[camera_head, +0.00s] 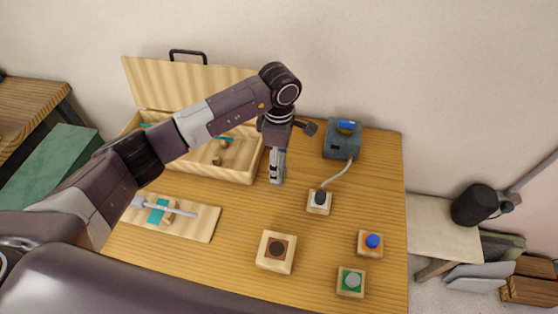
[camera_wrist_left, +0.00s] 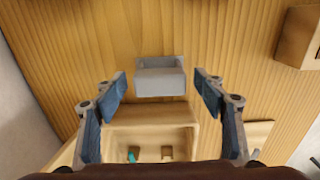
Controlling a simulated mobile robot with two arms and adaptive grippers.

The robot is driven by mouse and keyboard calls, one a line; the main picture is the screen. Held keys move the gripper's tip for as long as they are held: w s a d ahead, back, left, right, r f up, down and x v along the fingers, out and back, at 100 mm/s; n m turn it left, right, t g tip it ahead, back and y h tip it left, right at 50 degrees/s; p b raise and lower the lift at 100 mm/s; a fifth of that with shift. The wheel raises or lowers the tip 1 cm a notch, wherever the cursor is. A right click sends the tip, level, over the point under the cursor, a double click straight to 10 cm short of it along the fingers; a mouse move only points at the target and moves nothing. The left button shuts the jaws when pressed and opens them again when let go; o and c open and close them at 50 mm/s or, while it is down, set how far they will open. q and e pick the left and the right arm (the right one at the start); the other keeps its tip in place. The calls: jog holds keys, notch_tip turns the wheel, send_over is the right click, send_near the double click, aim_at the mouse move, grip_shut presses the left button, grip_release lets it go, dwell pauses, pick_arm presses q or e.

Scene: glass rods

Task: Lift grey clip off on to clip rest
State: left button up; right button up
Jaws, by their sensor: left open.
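A small light-grey blocky piece, which looks like the grey clip (camera_wrist_left: 160,80), lies just beyond the open box's edge in the left wrist view. My left gripper (camera_head: 277,178) is pointed down just right of the box in the head view. Its two blue fingers (camera_wrist_left: 160,90) are open in the wrist view, one on each side of the grey piece with gaps to both. In the head view the grey piece is not clearly separable from the gripper. I cannot pick out a clip rest for certain. My right gripper is not in view.
An open wooden box (camera_head: 240,176) stands at the left back. A board (camera_head: 206,226) carries a rod and a teal part. A blue-grey device (camera_head: 341,145) with a cable stands at the back. Several knob blocks, including a brown-topped one (camera_head: 277,264), stand front and right.

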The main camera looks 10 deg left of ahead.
pick_arm(q)
notch_tip(320, 180, up, 12)
jog(key=shift+f, duration=0.2)
